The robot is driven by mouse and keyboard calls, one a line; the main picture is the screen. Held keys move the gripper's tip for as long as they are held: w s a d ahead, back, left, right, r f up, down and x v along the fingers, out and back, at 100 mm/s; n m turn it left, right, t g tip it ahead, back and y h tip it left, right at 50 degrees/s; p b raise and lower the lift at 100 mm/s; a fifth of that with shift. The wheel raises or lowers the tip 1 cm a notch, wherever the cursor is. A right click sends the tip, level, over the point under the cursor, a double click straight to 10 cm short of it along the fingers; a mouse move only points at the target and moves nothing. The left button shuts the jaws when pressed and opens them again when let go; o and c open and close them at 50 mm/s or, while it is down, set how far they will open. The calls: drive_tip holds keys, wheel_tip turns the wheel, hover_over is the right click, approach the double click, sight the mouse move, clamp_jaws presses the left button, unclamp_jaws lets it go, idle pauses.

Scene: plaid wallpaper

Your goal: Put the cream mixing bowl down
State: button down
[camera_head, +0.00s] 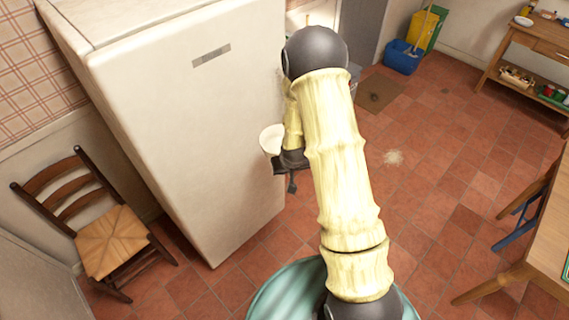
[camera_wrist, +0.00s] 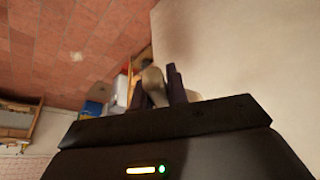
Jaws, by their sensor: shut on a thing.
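The cream mixing bowl (camera_head: 271,139) shows as a small pale shape beside the fridge's right side in the head view. My gripper (camera_head: 286,158) is at the bowl's right edge, partly hidden by my own arm. In the wrist view, the dark fingers of my gripper (camera_wrist: 162,88) are closed on a cream piece of the bowl (camera_wrist: 152,82). The bowl is held above the floor. Most of its body is hidden in the wrist view.
A tall white fridge (camera_head: 190,120) stands close to the bowl. A wooden chair (camera_head: 112,240) is at the left. A wooden table (camera_head: 545,245) is at the right, and a blue bucket (camera_head: 402,58) is at the back. The tiled floor between is mostly clear.

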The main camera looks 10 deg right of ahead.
wheel_tip(320, 180, down, 5)
drive_tip(key=b, duration=0.3)
drive_tip(key=shift+r+b, duration=0.2)
drive_tip(key=shift+b, duration=0.15)
drive_tip(key=shift+w, duration=0.1)
